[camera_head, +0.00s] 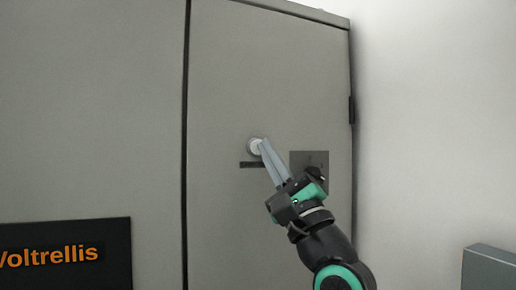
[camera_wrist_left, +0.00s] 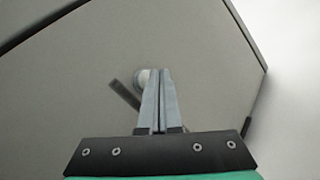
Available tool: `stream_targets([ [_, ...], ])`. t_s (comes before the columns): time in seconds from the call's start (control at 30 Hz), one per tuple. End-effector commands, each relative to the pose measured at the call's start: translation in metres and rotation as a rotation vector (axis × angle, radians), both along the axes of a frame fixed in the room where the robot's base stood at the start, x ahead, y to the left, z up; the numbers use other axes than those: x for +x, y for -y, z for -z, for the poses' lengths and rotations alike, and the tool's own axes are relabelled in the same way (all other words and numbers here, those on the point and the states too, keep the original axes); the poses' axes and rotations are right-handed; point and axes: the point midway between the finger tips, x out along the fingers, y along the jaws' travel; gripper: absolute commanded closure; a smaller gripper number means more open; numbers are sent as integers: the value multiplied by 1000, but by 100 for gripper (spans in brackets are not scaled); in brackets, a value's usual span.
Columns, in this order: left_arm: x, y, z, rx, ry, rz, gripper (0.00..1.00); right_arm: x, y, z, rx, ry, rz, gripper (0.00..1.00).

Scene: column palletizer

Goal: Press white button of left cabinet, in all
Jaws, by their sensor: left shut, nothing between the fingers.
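The grey cabinet (camera_head: 225,60) fills most of the head view. Its round white button (camera_head: 255,146) sits on the cabinet's right-hand door, above a small dark label (camera_head: 250,164). My left gripper (camera_head: 263,142) is shut and empty, with its fingertips at the button and covering its right part. I cannot tell whether the tips touch the button. In the left wrist view the button (camera_wrist_left: 142,76) shows partly behind the closed fingers (camera_wrist_left: 158,72). The dark label (camera_wrist_left: 122,95) is to their left. My right gripper is not in view.
A dark square plate (camera_head: 300,158) on the door is partly behind my left wrist. A black sign reading "Voltrellis" (camera_head: 65,275) is at lower left. A grey box (camera_head: 490,268) stands at lower right, near the white wall (camera_head: 430,120).

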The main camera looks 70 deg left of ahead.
Motion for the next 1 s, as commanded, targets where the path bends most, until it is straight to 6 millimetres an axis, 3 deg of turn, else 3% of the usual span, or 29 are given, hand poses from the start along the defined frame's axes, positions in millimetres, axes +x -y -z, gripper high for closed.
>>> stream_targets([
  [0.6, 2, 48, 0, 1, 0, 2, 100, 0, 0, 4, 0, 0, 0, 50],
  [1.0, 2, 50, 0, 0, 1, 1, 100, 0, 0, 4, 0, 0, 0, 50],
])
